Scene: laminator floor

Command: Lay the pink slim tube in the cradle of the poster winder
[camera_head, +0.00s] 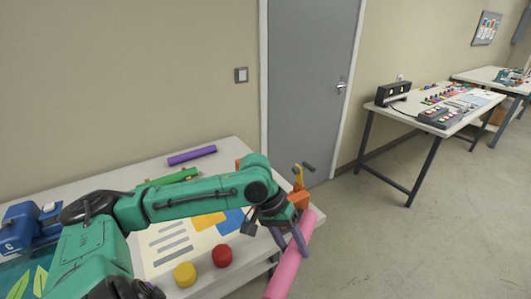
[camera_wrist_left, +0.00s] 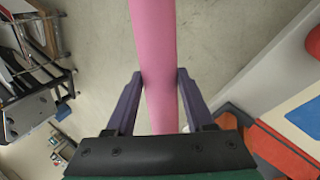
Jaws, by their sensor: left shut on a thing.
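The pink slim tube (camera_head: 289,262) is held between the purple fingers of my left gripper (camera_head: 289,243), over the right edge of the near table. It slants toward the front of the head view. In the left wrist view the tube (camera_wrist_left: 155,40) runs lengthwise between the two fingers (camera_wrist_left: 160,85), with floor behind it. Orange and yellow parts with a dark crank, seemingly the poster winder (camera_head: 298,178), show just behind the gripper. My arm hides much of it, and I cannot make out its cradle. My right gripper is not in view.
A purple tube (camera_head: 192,155) and a green tube (camera_head: 172,178) lie at the back of the near table (camera_head: 120,180). A yellow round piece (camera_head: 185,274) and a red one (camera_head: 222,256) stand in front. A blue machine (camera_head: 30,225) is at left. Floor at right is clear.

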